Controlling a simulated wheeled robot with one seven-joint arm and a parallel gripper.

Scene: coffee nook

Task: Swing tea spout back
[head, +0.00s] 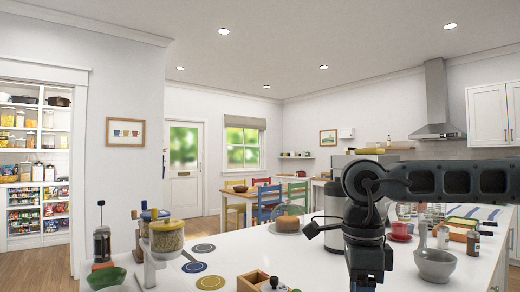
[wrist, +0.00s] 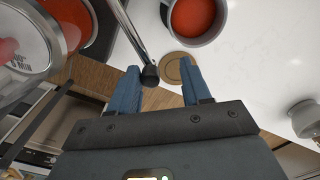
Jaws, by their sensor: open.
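In the wrist view, a slim chrome spout (wrist: 133,35) with a black tip (wrist: 150,76) comes down from the top. I take it as the tea spout. My gripper (wrist: 159,68) has two blue fingers, spread apart. The black tip shows between them, nearer the left finger, and I see no grip on it. Whether the left finger touches it, I cannot tell. The spout's base is cut off at the top edge. In the head view, I cannot make out the spout.
In the wrist view, a grey cup of red liquid (wrist: 196,14) stands by a round brown coaster (wrist: 176,66). A clear, labelled vessel (wrist: 25,40) is at left. The head view shows a grey mortar (head: 435,265) and a cake (head: 287,224).

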